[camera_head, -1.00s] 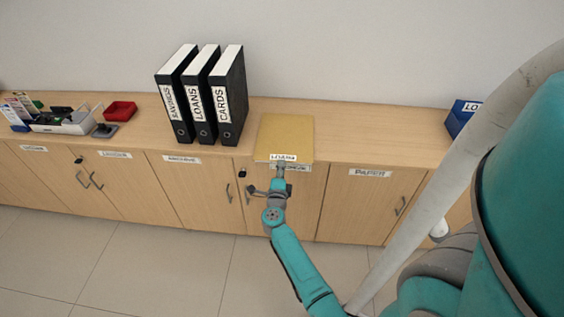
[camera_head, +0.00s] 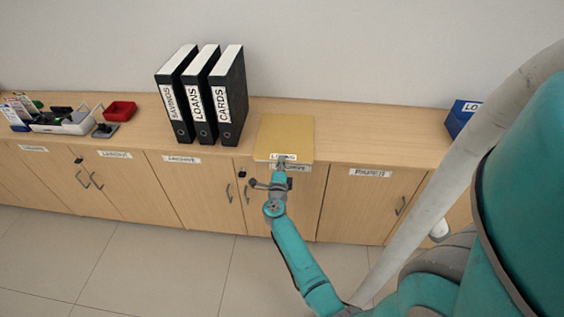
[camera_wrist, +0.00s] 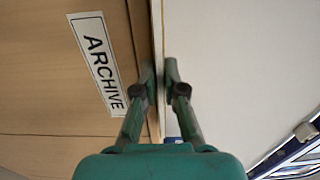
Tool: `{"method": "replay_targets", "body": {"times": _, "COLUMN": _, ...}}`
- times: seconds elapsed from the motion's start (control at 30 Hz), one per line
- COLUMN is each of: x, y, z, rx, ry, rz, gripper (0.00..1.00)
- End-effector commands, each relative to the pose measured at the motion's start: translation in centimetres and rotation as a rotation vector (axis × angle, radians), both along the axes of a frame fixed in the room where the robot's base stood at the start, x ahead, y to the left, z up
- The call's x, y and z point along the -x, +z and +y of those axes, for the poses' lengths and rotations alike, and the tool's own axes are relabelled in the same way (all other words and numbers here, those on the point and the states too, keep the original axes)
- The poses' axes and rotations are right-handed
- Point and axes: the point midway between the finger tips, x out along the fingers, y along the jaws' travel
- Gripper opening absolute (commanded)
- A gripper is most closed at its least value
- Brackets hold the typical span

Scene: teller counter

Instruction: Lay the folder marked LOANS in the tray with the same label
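The tan LOANS folder (camera_head: 286,133) lies flat on the counter, its labelled near edge at the counter's front edge. My gripper (camera_head: 283,165) is at that near edge and partly covers the white label. In the wrist view my gripper (camera_wrist: 159,75) has its two fingers close together, one on each side of a thin edge that seems to be the folder's. I cannot tell whether both fingers press on it. A blue box-like tray (camera_head: 460,117) with a label starting "LO" stands at the right; my arm hides part of it.
Black binders marked SAVINGS, LOANS (camera_head: 200,102) and CARDS stand left of the folder. A red tray (camera_head: 120,110) and a white organiser (camera_head: 65,121) are farther left. An ARCHIVE label (camera_wrist: 98,64) is on the cabinet front. The counter (camera_head: 375,137) between folder and blue tray is clear.

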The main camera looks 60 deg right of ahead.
Motion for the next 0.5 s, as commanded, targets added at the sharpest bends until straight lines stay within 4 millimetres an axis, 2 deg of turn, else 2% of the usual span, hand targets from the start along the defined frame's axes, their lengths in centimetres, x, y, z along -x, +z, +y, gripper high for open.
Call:
{"method": "replay_targets", "body": {"times": 0.23, "x": 0.0, "y": 0.2, "z": 0.0, "rx": 0.002, "ry": 0.0, "rz": -0.001, "gripper": 0.0}}
{"method": "replay_targets", "body": {"times": 0.5, "x": 0.0, "y": 2.5, "z": 0.0, "rx": 0.001, "ry": 0.0, "rz": -0.002, "gripper": 0.0}}
